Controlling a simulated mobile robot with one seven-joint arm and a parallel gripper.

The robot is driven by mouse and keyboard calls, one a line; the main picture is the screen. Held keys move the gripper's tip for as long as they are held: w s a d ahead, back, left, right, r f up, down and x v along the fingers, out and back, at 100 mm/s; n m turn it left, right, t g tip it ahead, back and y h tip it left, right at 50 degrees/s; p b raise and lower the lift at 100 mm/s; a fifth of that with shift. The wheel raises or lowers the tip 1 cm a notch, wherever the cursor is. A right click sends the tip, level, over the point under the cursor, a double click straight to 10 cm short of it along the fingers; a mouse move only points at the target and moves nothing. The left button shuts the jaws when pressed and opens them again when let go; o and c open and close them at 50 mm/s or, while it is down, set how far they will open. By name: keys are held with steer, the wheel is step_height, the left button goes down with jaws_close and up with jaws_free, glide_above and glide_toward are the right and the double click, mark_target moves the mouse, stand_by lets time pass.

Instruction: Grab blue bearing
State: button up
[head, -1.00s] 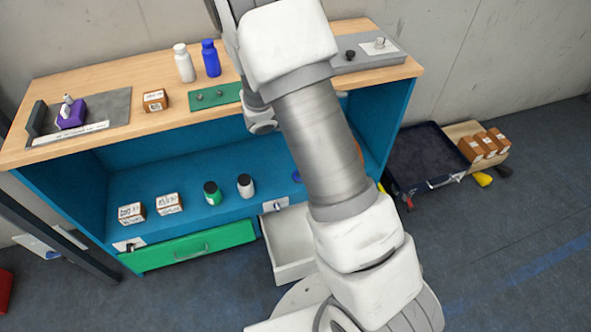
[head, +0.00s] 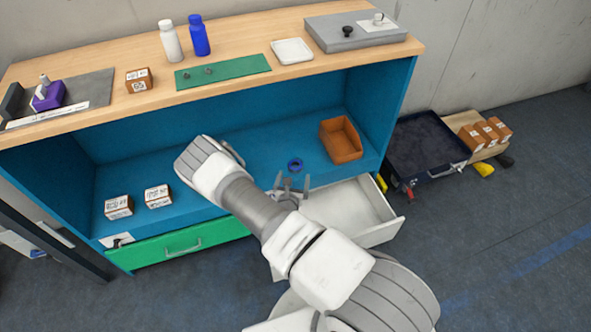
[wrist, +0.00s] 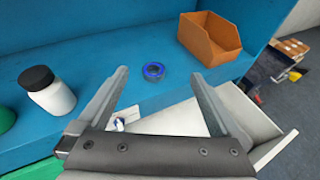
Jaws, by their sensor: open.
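The blue bearing (head: 295,165) is a small blue ring with a dark middle. It lies flat on the blue lower shelf, left of the orange bin. It also shows in the wrist view (wrist: 153,71), just beyond the fingertips and between their lines. My gripper (head: 291,184) is open and empty at the shelf's front edge, just short of the bearing and apart from it. In the wrist view both fingers (wrist: 158,80) are spread wide with nothing between them at the tips.
An orange bin (head: 341,139) stands right of the bearing. An open white drawer (head: 350,209) sticks out below. A white bottle with a black cap (wrist: 48,91) stands left of my gripper. Two labelled boxes (head: 157,195) are farther left. The upper worktop (head: 240,46) overhangs the shelf.

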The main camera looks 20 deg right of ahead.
step_height(320, 180, down, 4)
steer(key=s+n+y, duration=0.1)
steer(key=b, duration=0.5)
glide_toward(295, 166)
steer(key=x, duration=0.4)
steer(key=shift+w+d+r, duration=0.1)
steer(key=shift+r, duration=0.25)
steer(key=w+f+b, duration=0.1)
steer(key=w+d+f+b, duration=0.1)
steer(key=w+b, duration=0.1)
steer(key=shift+d+f, duration=0.15)
steer(key=shift+f, duration=0.05)
steer(key=shift+w+d+f+b, duration=0.1)
steer(key=shift+w+d+b, duration=0.2)
steer(key=shift+w, duration=0.2)
steer(key=shift+c, duration=0.3)
steer(key=c, duration=1.5)
